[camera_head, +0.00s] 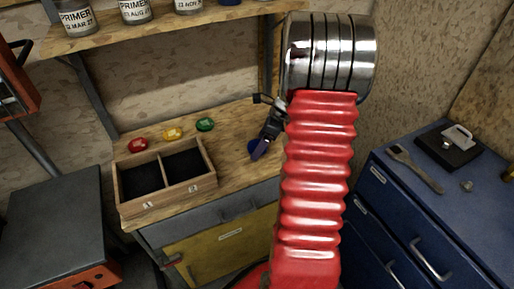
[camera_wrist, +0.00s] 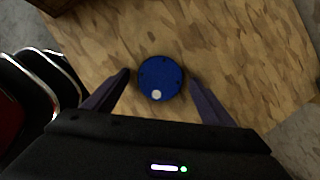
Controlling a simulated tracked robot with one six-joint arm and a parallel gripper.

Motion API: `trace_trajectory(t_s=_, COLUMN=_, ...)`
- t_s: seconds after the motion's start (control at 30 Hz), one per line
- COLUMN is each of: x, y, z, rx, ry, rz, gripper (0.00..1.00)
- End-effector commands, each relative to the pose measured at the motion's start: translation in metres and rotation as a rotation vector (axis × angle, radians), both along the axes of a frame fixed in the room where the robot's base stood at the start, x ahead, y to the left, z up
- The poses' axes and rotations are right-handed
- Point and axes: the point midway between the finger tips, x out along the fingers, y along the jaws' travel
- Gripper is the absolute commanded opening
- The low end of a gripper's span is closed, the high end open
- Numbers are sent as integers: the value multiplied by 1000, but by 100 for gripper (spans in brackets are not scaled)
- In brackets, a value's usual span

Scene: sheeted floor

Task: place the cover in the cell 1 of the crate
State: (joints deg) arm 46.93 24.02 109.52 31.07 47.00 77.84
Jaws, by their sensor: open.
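The cover, a round blue disc with small dark marks near its rim and one pale spot, lies flat on the wooden bench in the wrist view (camera_wrist: 161,76). In the head view only part of the blue cover (camera_head: 253,147) shows, beside my gripper (camera_head: 261,150). In the wrist view my open gripper (camera_wrist: 158,77) has one finger on each side of the cover, with gaps between. The wooden crate (camera_head: 167,199) stands left on the bench. It has two dark, empty-looking cells; cell 1 (camera_head: 140,178) is the left one, by its label.
Red (camera_head: 138,145), yellow (camera_head: 172,134) and green (camera_head: 205,124) pieces lie behind the crate. A shelf (camera_head: 160,25) with cans overhangs the bench. A blue cabinet (camera_head: 440,210) with a wrench (camera_head: 414,168) stands right. Bare bench separates crate and cover.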

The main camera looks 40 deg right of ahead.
Motion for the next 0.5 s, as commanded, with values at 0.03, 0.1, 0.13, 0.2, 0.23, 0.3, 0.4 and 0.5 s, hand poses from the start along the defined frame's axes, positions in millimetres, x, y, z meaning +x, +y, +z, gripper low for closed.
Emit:
trace_trajectory(t_s=0.03, x=0, y=0, z=0, rx=0, ry=0, rz=0, gripper=77)
trace_trajectory(t_s=0.1, x=0, y=0, z=0, rx=0, ry=0, rz=0, gripper=77)
trace_trajectory(t_s=0.13, x=0, y=0, z=0, rx=0, ry=0, rz=0, gripper=77)
trace_trajectory(t_s=0.2, x=0, y=0, z=0, rx=0, ry=0, rz=1, gripper=77)
trace_trajectory(t_s=0.23, x=0, y=0, z=0, rx=0, ry=0, rz=1, gripper=77)
trace_trajectory(t_s=0.3, x=0, y=0, z=0, rx=0, ry=0, rz=1, gripper=77)
trace_trajectory(t_s=0.4, x=0, y=0, z=0, rx=0, ry=0, rz=1, gripper=77)
trace_trajectory(t_s=0.5, x=0, y=0, z=0, rx=0, ry=0, rz=1, gripper=71)
